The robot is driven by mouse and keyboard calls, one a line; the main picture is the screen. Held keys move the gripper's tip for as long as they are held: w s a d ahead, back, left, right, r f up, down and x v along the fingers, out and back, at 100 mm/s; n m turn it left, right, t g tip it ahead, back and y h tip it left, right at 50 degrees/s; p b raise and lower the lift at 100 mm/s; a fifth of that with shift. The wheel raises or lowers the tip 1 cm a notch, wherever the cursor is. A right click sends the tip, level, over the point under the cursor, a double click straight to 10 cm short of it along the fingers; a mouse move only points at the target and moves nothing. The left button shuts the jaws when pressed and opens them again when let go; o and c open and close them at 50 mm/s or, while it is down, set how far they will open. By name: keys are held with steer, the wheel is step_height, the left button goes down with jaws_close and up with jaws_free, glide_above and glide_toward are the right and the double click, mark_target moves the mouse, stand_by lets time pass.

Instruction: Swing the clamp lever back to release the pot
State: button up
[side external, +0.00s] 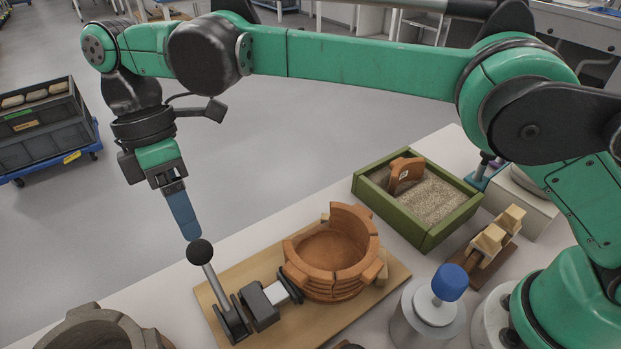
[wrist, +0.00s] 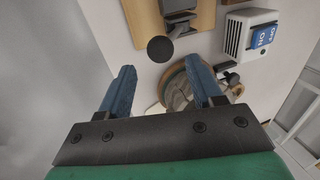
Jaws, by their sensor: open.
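The clamp lever (side external: 212,284) is a metal rod with a round black knob (side external: 200,252). It stands nearly upright, leaning a little left, on a dark clamp on the wooden board. The clamp's black pad (side external: 290,286) is at the left wall of the orange-brown pot (side external: 325,262), seemingly against it. The pot's rim is uneven, with a raised sherd at the back. My gripper (side external: 190,236) points down just above the knob, fingers open and empty. In the wrist view the knob (wrist: 160,48) lies beyond and between the blue fingertips (wrist: 163,78); I cannot tell whether they touch it.
A green sand tray (side external: 430,205) holding a sherd stands behind the pot. A blue-topped jar (side external: 447,285) stands right of the board (side external: 375,295). A grey round vessel (side external: 95,328) is at the front left. A switch box (wrist: 250,38) shows in the wrist view.

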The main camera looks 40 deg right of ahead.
mark_target(199, 250)
steer(key=shift+x, duration=2.95)
steer(key=shift+s+r+t, duration=0.25)
steer(key=shift+s+t, duration=0.05)
steer(key=shift+s, duration=0.3)
steer(key=shift+s+r+t, duration=0.25)
steer(key=shift+s+t, duration=0.05)
steer(key=shift+s, duration=0.25)
steer(key=shift+s+r+t, duration=0.3)
steer(key=shift+s, duration=0.3)
steer(key=shift+s+f+t, duration=0.35)
steer(key=shift+s+t, duration=0.5)
steer(key=shift+s, duration=0.65)
steer(key=shift+s+f+t, duration=0.35)
steer(key=shift+s+t, duration=0.45)
steer(key=shift+s, duration=0.7)
steer(key=shift+s+f+t, duration=0.35)
steer(key=shift+s+t, duration=0.5)
steer(key=shift+s, duration=0.65)
steer(key=shift+v, duration=2.65)
steer(key=shift+w, duration=0.1)
